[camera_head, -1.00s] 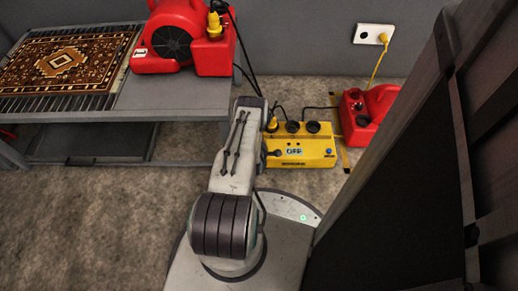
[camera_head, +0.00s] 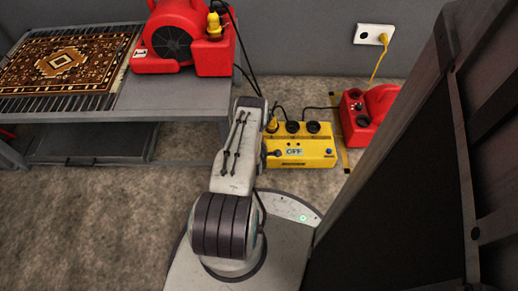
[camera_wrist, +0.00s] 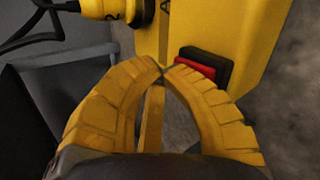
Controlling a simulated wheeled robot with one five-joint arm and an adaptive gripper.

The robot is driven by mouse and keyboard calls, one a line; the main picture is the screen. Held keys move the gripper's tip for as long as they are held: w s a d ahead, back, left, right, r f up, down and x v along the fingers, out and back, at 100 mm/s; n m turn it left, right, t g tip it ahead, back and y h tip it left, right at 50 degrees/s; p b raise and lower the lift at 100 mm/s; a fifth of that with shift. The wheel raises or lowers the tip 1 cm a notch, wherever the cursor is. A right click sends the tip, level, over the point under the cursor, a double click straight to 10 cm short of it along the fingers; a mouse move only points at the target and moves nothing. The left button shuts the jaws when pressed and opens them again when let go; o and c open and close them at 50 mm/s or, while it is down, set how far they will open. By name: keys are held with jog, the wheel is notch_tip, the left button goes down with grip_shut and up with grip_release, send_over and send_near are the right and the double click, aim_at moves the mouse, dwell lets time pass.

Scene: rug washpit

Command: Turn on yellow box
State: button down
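The yellow box (camera_head: 312,158) sits on the floor to the right of my arm in the head view, with round sockets on top and a small display that appears to read OFF. In the wrist view the yellow box (camera_wrist: 262,35) fills the upper right. A red rocker switch (camera_wrist: 196,67) in a black frame is on its side. My gripper (camera_wrist: 163,70) has its two yellow fingertips together, just left of the switch and partly overlapping it in the picture. Nothing shows between the fingers. Contact with the switch cannot be told. In the head view my arm hides the gripper.
A yellow plug (camera_wrist: 103,7) with a black cable is at the wrist view's upper left. A grey table (camera_head: 185,96) with a rug and a red blower (camera_head: 180,38) stands left. A red machine (camera_head: 362,118) is right of the box. A dark panel (camera_head: 400,190) blocks the right.

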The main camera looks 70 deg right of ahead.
jog(key=shift+f, duration=0.15)
jog(key=shift+f+b, duration=0.3)
jog(key=shift+b, duration=0.2)
jog(key=shift+f, duration=0.1)
dwell(0.6)
jog(key=shift+r, duration=0.2)
jog(key=shift+a+r+p, duration=0.1)
jog(key=shift+r+p, duration=0.2)
jog(key=shift+p, duration=0.1)
jog(key=shift+r, duration=0.1)
jog(key=r+p, duration=0.4)
jog(key=r, duration=0.1)
jog(key=shift+s+a+p, duration=0.1)
jog(key=shift+a+p, duration=0.2)
jog(key=shift+a+f, duration=0.1)
jog(key=shift+f, duration=0.05)
dwell(0.7)
